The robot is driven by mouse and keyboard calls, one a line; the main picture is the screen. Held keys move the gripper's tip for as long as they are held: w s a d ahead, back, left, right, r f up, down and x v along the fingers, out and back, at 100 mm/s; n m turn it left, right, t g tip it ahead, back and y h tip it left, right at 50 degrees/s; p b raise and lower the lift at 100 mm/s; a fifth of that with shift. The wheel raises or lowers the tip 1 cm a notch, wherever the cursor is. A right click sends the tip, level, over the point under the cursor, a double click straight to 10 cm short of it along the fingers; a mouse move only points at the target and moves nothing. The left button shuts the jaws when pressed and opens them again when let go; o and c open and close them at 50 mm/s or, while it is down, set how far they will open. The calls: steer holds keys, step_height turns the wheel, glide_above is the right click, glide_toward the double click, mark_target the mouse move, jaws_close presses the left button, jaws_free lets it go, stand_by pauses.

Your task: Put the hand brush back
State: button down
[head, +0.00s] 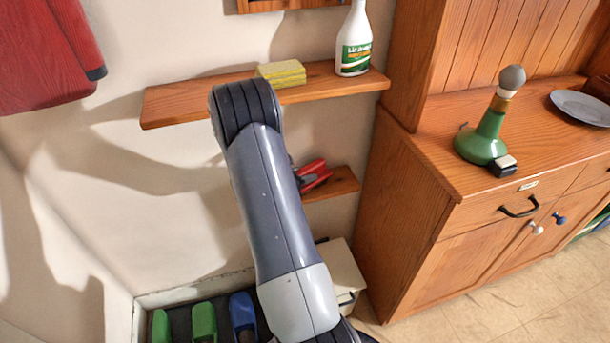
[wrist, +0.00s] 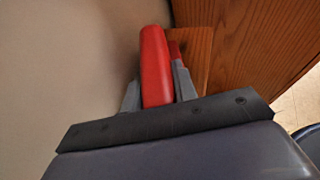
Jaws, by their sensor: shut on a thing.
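In the wrist view my gripper (wrist: 157,92) has its two grey fingers on either side of a smooth red handle (wrist: 156,65), which looks like the hand brush's. The gripper is shut on it. A darker red patch shows just right of the handle, and I cannot tell whether it is part of the same thing. In the head view a red thing with dark edges (head: 315,171) shows at the small lower shelf (head: 340,184), partly behind my arm. No bristles are visible. I cannot tell whether the brush touches the shelf.
The upper shelf (head: 190,101) holds a yellow sponge (head: 281,73) and a white spray bottle (head: 354,45). Green and blue shoes (head: 204,322) and a cream box (head: 342,272) are below.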

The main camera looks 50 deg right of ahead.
steer(key=shift+s+f, duration=0.1)
steer(key=shift+f, duration=0.1)
steer(key=c, duration=1.1)
jaws_free()
steer(key=shift+r, duration=0.15)
steer(key=shift+r, duration=0.2)
steer(key=p+v, duration=0.1)
steer(key=v, duration=1)
steer(key=shift+a+r, duration=0.1)
steer(key=shift+a, duration=0.25)
